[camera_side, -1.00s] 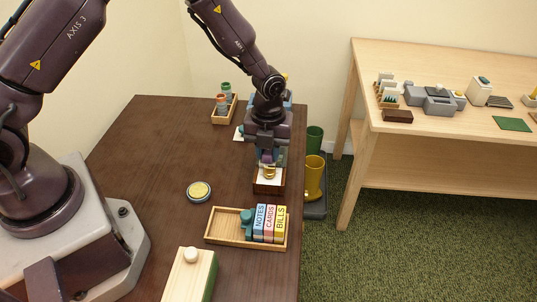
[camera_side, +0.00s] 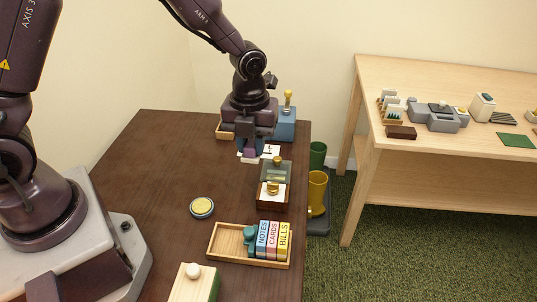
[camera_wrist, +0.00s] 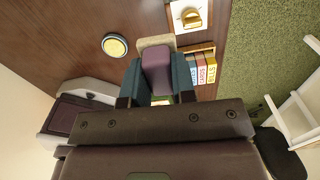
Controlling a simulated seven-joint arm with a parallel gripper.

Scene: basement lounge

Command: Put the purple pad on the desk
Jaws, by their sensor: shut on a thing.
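My gripper (camera_side: 250,146) is over the far part of the dark brown desk (camera_side: 165,165), pointing down. Its blue-grey fingers are shut on the purple pad (camera_wrist: 157,70), which fills the gap between them in the wrist view. In the side view only a small purple part of the pad (camera_side: 249,154) shows below the fingers. A beige rounded piece (camera_wrist: 155,41) shows at the pad's far end; I cannot tell whether it is part of the pad. White cards (camera_side: 270,151) lie near the fingertips. I cannot tell whether the pad touches the desk.
A dark box with a brass knob (camera_side: 273,197) stands in front of my gripper, and a blue block (camera_side: 286,124) behind it. A round yellow tin (camera_side: 202,207) and a wooden tray (camera_side: 225,241) with label blocks are nearer. The desk's left middle is clear. A pale table (camera_side: 440,160) stands right.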

